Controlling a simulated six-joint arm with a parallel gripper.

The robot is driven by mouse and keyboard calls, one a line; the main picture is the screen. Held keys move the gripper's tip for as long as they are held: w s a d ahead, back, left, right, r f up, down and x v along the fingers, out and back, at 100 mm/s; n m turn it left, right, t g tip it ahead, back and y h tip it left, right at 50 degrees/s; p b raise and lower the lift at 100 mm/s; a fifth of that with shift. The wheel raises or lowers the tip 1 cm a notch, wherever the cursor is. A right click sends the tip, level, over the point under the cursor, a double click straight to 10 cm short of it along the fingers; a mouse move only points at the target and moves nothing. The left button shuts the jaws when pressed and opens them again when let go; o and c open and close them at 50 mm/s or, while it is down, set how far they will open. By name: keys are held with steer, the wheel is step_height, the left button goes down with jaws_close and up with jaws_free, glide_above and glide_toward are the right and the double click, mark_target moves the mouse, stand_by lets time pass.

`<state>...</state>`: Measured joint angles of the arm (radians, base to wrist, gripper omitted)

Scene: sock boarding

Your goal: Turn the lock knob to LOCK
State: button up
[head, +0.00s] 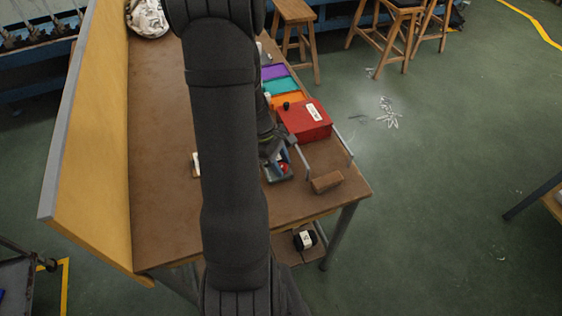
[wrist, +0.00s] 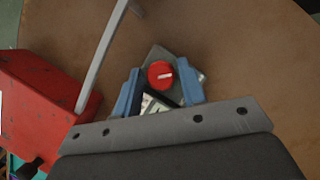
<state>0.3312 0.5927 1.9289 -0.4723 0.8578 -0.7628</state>
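The lock knob (wrist: 159,70) is round and red with a white pointer line, which lies roughly level in the wrist view. It sits on a grey plate (wrist: 157,52). A black-and-white label (wrist: 155,102) shows partly below it, too small to read. My gripper (wrist: 160,86) has two blue fingers, one left and one right of the knob, with gaps to it. It is open and holds nothing. In the head view the knob (head: 284,168) is a small red spot beside my gripper (head: 278,172). My arm hides part of the table there.
A red box (head: 303,121) with a white label stands close by, with a grey metal bar (wrist: 101,58) beside it. A wooden block (head: 326,181) lies near the table corner. Purple, teal and orange trays (head: 281,86) line the edge. The brown tabletop (head: 155,130) is mostly clear on the left.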

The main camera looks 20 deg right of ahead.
steer(key=c, duration=0.7)
steer(key=shift+m, duration=0.3)
steer(key=m+y, duration=0.1)
steer(key=m, duration=0.2)
steer(key=shift+w+d+m+g, duration=0.1)
steer(key=shift+m+g, duration=0.3)
steer(key=m+y, duration=0.2)
steer(key=m, duration=0.2)
steer(key=shift+d+m, duration=0.1)
steer(key=shift+m, duration=0.2)
steer(key=m+y, duration=0.1)
steer(key=m, duration=0.3)
steer(key=shift+y, duration=0.4)
steer(key=m+y, duration=0.1)
steer(key=m, duration=0.3)
steer(key=shift+d+m+t, duration=0.1)
steer(key=shift+m+t, duration=0.2)
steer(key=shift+t, duration=0.1)
steer(key=shift+m+y, duration=0.3)
